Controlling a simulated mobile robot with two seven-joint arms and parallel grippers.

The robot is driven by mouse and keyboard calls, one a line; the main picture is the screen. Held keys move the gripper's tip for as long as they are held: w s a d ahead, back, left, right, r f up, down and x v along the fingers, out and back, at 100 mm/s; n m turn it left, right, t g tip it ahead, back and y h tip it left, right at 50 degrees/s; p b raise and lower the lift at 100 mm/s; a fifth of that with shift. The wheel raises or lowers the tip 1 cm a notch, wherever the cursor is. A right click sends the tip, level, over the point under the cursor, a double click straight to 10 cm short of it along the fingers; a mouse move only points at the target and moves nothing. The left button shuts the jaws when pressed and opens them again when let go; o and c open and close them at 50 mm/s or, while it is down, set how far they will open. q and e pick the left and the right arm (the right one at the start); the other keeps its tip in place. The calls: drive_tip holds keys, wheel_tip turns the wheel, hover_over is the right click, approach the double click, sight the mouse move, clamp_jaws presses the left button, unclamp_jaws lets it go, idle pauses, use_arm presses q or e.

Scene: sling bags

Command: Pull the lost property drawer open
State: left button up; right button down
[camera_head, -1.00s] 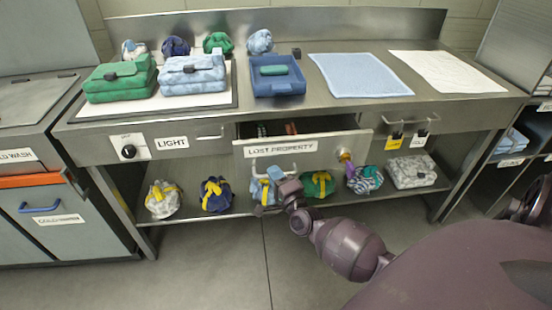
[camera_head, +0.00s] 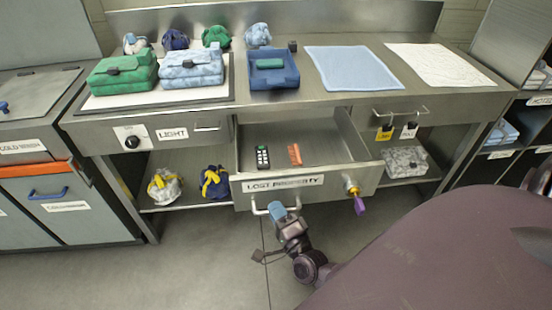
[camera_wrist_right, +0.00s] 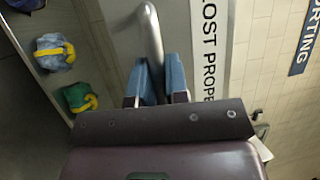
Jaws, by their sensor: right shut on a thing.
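The lost property drawer (camera_head: 330,186) is pulled well out from under the counter, its label facing front. Inside lie a black remote-like item with light buttons (camera_head: 262,157) and an orange item (camera_head: 295,154). My right gripper (camera_head: 277,210) is shut on the drawer's metal handle (camera_head: 258,208). In the right wrist view, the blue fingers of my right gripper (camera_wrist_right: 158,82) close around the handle bar (camera_wrist_right: 152,35), beside the drawer front (camera_wrist_right: 209,60). A key with a purple tag (camera_head: 358,202) sits at the drawer's right front. My left gripper is not in view.
The counter holds folded green bags (camera_head: 122,74), folded blue bags (camera_head: 190,68), a blue tray (camera_head: 273,82), a blue cloth (camera_head: 353,72) and a white cloth (camera_head: 440,68). Bundled bags (camera_head: 165,187) stand on the shelf below. The floor in front (camera_head: 190,265) is clear.

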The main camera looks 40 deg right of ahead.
drive_tip(key=c, duration=1.1)
unclamp_jaws()
drive_tip(key=shift+c, duration=0.2)
drive_tip(key=v, duration=1.1)
